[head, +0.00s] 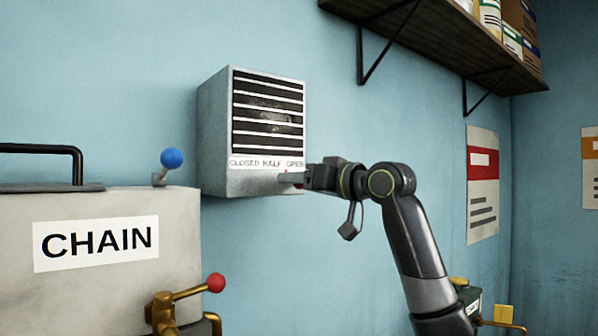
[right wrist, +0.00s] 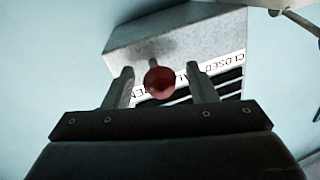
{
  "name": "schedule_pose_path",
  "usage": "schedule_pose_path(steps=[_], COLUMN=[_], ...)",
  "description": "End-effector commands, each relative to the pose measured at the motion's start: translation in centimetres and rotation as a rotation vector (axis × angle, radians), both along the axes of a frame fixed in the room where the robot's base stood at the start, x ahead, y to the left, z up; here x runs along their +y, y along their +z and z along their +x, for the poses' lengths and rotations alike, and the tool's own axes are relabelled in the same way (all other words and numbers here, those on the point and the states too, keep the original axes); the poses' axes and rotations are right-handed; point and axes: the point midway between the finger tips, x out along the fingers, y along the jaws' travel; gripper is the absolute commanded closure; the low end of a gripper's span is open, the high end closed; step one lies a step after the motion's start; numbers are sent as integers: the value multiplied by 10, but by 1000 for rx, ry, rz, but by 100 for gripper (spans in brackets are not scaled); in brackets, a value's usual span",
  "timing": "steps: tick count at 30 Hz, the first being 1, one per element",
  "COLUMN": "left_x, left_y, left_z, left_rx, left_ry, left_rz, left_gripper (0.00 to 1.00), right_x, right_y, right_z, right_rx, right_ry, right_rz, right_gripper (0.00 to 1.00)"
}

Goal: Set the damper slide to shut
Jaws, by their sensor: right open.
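The damper (head: 214,135) is a grey wall box with a dark slatted grille and a strip lettered CLOSED, HALF, OPEN from left to right. Its slide knob, a red ball (right wrist: 160,81), shows in the right wrist view, with the box (right wrist: 170,38) behind it. My right gripper (head: 287,178) is at the lower right of the box, by the OPEN end of the strip. In the right wrist view its fingers are apart, one on each side of the red ball, with gaps visible. In the head view the gripper mostly hides the knob. My left gripper is out of view.
A grey box labelled CHAIN (head: 110,205) stands at the left, with a blue-knobbed lever (head: 172,159) and a red-knobbed brass lever (head: 215,283) near it. A bracketed shelf (head: 440,40) holding boxes is above right. The wall between is clear.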

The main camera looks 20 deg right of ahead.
Motion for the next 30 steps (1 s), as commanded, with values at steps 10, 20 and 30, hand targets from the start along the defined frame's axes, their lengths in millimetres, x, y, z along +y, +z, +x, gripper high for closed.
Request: schedule_pose_path(steps=[10,20,30], left_x=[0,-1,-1], left_y=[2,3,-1], left_z=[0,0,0], left_rx=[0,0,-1], left_ry=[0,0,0], left_rz=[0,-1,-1], left_gripper=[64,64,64], right_x=[3,3,14], right_y=[0,0,-2], right_z=[5,4,1], right_rx=[-2,-1,-1], right_ry=[-1,-1,5], right_rz=[-1,0,0], right_gripper=[48,88,100])
